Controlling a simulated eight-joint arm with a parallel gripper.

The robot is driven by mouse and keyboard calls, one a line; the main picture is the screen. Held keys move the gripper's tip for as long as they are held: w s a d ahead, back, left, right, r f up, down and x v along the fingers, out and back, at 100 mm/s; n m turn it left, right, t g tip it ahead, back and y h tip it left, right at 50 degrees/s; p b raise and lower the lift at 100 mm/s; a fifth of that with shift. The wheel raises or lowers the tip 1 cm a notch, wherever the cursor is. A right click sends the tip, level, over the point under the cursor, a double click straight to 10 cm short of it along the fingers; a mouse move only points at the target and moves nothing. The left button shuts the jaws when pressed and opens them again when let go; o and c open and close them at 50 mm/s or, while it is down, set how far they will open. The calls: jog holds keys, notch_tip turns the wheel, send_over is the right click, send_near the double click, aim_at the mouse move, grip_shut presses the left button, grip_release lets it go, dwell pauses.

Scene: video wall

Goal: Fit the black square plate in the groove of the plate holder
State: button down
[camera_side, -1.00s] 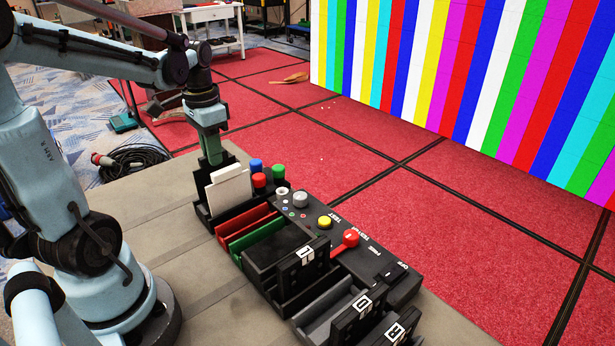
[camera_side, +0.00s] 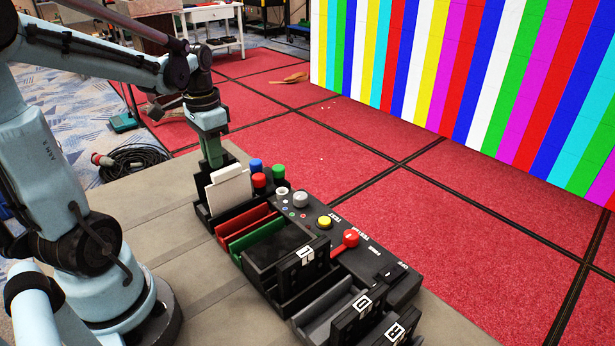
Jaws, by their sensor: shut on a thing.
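My gripper (camera_side: 214,160) points down at the far end of the plate holder (camera_side: 206,220), close behind two white plates (camera_side: 229,190). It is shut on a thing. Its fingertips and what they grip are hidden behind the white plates, so I cannot make out the held thing. I cannot pick out a separate black square plate with certainty against the dark holder. The groove is also hidden from this side.
Red (camera_side: 245,219) and green (camera_side: 257,235) slots lie nearer the camera, then black bins with lettered labels. A control panel (camera_side: 335,235) with coloured buttons and a red-knobbed lever (camera_side: 350,238) stands right of them. The grey table (camera_side: 150,215) is clear to the left.

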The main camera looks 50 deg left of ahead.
jog(key=shift+f, duration=0.1)
jog(key=c, duration=0.8)
grip_release()
jog(key=shift+r, duration=4)
jog(key=w+d+f+t, duration=0.1)
jog(key=d+t, duration=0.1)
jog(key=d, duration=0.4)
jog(key=d+f+t, duration=0.2)
jog(key=d, duration=0.4)
jog(key=w+d+f+t, duration=0.1)
jog(key=d+f+t, duration=0.1)
jog(key=d, duration=0.4)
jog(key=shift+w+f+t, duration=0.25)
jog(key=shift+w+t, duration=0.05)
jog(key=shift+t, duration=0.3)
